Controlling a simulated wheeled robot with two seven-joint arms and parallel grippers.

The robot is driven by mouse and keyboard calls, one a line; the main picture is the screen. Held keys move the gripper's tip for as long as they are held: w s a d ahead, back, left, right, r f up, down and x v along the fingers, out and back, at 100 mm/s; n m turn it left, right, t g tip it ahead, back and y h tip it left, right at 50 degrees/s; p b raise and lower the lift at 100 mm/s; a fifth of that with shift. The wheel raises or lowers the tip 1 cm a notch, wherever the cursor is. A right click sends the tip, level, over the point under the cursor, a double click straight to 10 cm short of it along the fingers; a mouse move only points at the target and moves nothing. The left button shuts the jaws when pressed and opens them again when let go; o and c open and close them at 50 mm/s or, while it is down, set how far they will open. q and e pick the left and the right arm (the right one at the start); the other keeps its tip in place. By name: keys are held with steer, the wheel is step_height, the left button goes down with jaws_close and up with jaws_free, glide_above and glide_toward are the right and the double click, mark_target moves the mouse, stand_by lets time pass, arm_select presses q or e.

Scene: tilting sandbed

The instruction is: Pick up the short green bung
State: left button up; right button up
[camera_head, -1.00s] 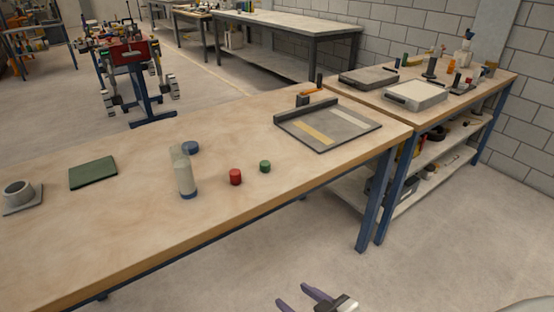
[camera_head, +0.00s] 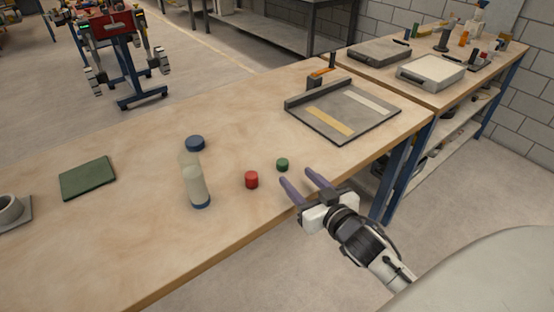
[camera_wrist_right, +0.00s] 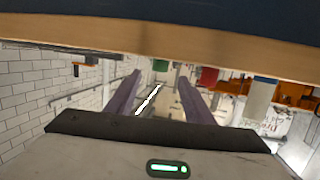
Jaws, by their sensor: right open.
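The short green bung (camera_head: 282,164) stands on the wooden bench near its front edge. In the right wrist view, which looks upside down, the green bung (camera_wrist_right: 160,65) shows beyond the fingertips and roughly between them. My right gripper (camera_head: 298,178) is open and empty at the bench's front edge. Its purple fingers point toward the bung, apart from it. The fingers also show in the right wrist view (camera_wrist_right: 160,80). My left gripper is not in view.
A red bung (camera_head: 251,180) stands left of the green one. A grey tray (camera_head: 378,124) lies behind to the right. The bench (camera_head: 130,245) is otherwise mostly clear.

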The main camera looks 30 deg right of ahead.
mark_target(285, 166)
steer(key=x, duration=0.7)
steer(key=shift+w+a+r, duration=0.1)
steer(key=shift+w, duration=0.1)
steer(key=c, duration=1.1)
